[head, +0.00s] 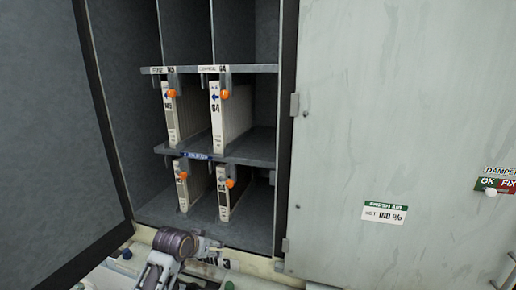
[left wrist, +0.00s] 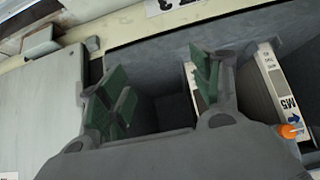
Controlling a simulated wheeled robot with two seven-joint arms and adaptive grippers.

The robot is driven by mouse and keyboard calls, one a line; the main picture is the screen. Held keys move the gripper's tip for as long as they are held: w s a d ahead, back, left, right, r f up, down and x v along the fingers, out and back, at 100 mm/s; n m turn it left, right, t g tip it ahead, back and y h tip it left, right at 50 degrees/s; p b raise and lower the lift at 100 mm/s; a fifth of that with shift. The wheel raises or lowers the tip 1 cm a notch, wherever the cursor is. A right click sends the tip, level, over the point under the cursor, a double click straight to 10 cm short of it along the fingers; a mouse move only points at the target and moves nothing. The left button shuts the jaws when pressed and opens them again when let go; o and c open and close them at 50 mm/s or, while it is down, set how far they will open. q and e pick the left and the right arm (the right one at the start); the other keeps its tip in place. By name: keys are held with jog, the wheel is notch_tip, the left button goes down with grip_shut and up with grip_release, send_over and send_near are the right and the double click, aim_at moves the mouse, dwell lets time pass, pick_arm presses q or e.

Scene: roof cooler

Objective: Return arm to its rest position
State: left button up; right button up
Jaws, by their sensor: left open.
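My left gripper (head: 208,252) is at the bottom of the head view, low in front of the cabinet opening and below the filter panels. In the left wrist view the left gripper (left wrist: 160,95) is open, its two green-padded fingers wide apart with nothing between them. A white panel marked M5 (left wrist: 277,85) with an orange knob (left wrist: 290,131) stands to the right of the fingers there, and part of another pale panel (left wrist: 190,80) shows behind the right finger. My right gripper is not in view.
The cabinet holds an upper M5 panel (head: 188,112), an upper G4 panel (head: 233,112) and two lower panels (head: 196,182) (head: 235,187), split by a grey shelf (head: 255,148). A dark open door (head: 50,120) stands left. A closed pale door (head: 390,120) covers the right.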

pick_arm(q)
jog(key=s+a+f+g+y, duration=0.15)
jog(key=s+f, duration=0.25)
jog(key=s, duration=0.6)
jog(key=s+a+f+n+g, duration=0.15)
jog(key=s+f, duration=0.25)
jog(key=s, duration=0.7)
jog(key=s+a+f+g+y, duration=0.15)
jog(key=s+f, duration=0.25)
jog(key=s, duration=0.6)
notch_tip(320, 180, down, 34)
jog(key=s+g+b, duration=0.1)
jog(key=s+b, duration=0.1)
jog(key=s+a+f+g+b, duration=0.1)
jog(key=s+a+f, duration=0.1)
jog(key=s+f, duration=0.9)
jog(key=s+a+f+b, duration=0.1)
jog(key=s+a+f, duration=0.1)
jog(key=s+f, duration=0.9)
jog(key=shift+s+a+f+m+g+h, duration=0.3)
jog(key=shift+s+a+m+g, duration=0.1)
jog(key=shift+s, duration=0.15)
